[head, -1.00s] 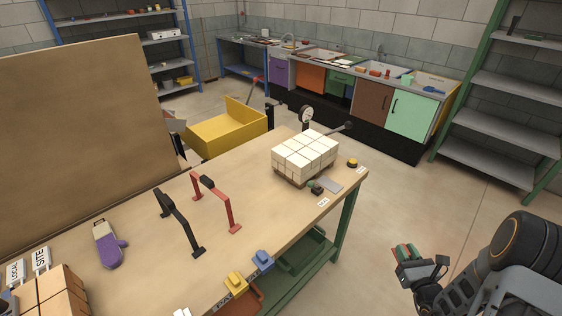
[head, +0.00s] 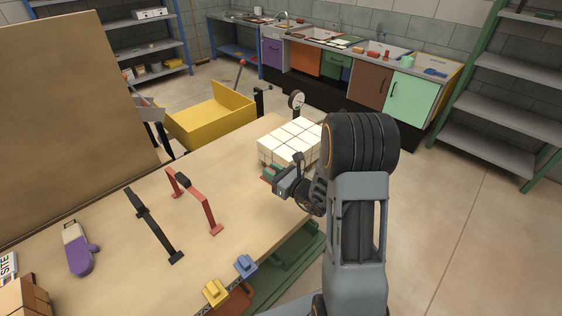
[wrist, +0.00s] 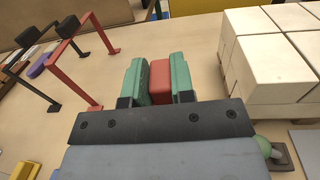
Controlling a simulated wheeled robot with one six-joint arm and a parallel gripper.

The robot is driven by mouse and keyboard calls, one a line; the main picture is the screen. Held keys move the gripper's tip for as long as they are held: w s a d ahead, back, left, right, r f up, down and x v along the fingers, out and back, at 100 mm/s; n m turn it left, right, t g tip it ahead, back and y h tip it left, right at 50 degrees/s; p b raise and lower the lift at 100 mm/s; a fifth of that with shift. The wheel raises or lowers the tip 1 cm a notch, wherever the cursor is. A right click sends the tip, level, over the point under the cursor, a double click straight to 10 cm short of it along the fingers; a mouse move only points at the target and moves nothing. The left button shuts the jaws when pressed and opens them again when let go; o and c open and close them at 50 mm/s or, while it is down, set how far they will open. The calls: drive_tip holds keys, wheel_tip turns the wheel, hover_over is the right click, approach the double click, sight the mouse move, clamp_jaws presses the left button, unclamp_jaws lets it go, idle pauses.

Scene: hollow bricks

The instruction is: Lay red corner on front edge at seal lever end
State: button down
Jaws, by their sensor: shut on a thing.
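My gripper (wrist: 158,85) has green fingers shut on the red corner (wrist: 160,82), which shows between them in the wrist view. In the head view my gripper (head: 272,173) is over the table, close to the near left side of the stack of white bricks (head: 290,142). In the wrist view the stack (wrist: 275,50) stands right of the fingers, apart from them, on a wooden pallet. A lever with a green knob (wrist: 264,146) on a dark base is at the lower right. My arm hides the stack's right side and that table end in the head view.
A red frame (head: 209,212) and a black frame (head: 158,232) stand on the wooden table (head: 235,190) to the left. Yellow (head: 215,292) and blue (head: 246,266) blocks sit at the front edge. A dial gauge (head: 296,100) rises behind the stack.

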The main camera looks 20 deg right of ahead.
wheel_tip(320, 180, up, 15)
drive_tip(key=s+d+h+b, duration=0.1)
drive_tip(key=s+d+b, duration=0.1)
drive_tip(key=b, duration=0.2)
drive_tip(key=shift+m+t+h, duration=0.3)
drive_tip(key=shift+m+t, duration=0.1)
drive_tip(key=shift+m, duration=0.1)
drive_tip(key=w+d+f+p, duration=0.1)
drive_tip(key=w+d+f, duration=0.1)
drive_tip(key=w+f, duration=0.1)
drive_tip(key=w+d+f, duration=0.3)
drive_tip(key=w, duration=0.1)
drive_tip(key=w+d+f+p, duration=0.1)
drive_tip(key=w+d+f, duration=0.2)
drive_tip(key=shift+w+d+p, duration=0.25)
drive_tip(key=shift+p, duration=0.1)
wheel_tip(320, 180, down, 3)
drive_tip(key=shift+w+d+p, duration=0.1)
drive_tip(key=shift+w+p, duration=0.05)
drive_tip(key=shift+p, duration=0.3)
drive_tip(key=shift+f, duration=0.25)
drive_tip(key=shift+f, duration=0.1)
drive_tip(key=shift+f, duration=0.1)
drive_tip(key=c, duration=1)
unclamp_jaws()
